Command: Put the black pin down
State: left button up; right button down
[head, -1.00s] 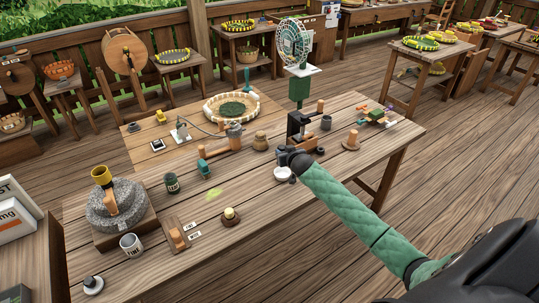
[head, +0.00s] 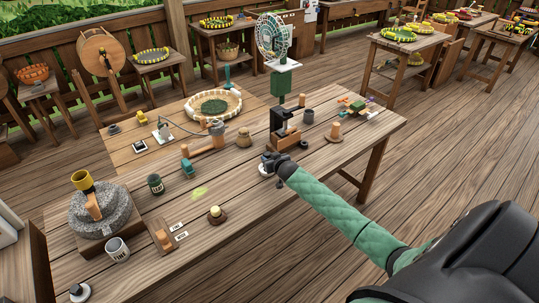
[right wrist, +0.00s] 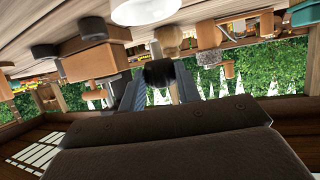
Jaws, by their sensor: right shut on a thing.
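My right gripper (head: 272,161) reaches in from the lower right and is low over the front right part of the worktable, beside a small white bowl (head: 265,171). In the right wrist view, the two grey fingers of the gripper (right wrist: 158,82) are shut on the black pin (right wrist: 158,72), seen as a dark round end between them. In the head view the pin is too small and hidden to make out clearly. I cannot tell whether it touches the tabletop. My left gripper is not in view.
A black press on a wooden base (head: 284,138) stands just behind the gripper. A stone quern (head: 104,215) and a tin (head: 117,249) stand at the left. The table's front right is bare.

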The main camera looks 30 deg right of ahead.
notch_tip(320, 180, down, 4)
jog(key=shift+r+b, duration=0.15)
jog(key=shift+b, duration=0.95)
jog(key=shift+f+b, duration=0.3)
jog(key=shift+f, duration=0.35)
jog(key=c, duration=0.9)
grip_release()
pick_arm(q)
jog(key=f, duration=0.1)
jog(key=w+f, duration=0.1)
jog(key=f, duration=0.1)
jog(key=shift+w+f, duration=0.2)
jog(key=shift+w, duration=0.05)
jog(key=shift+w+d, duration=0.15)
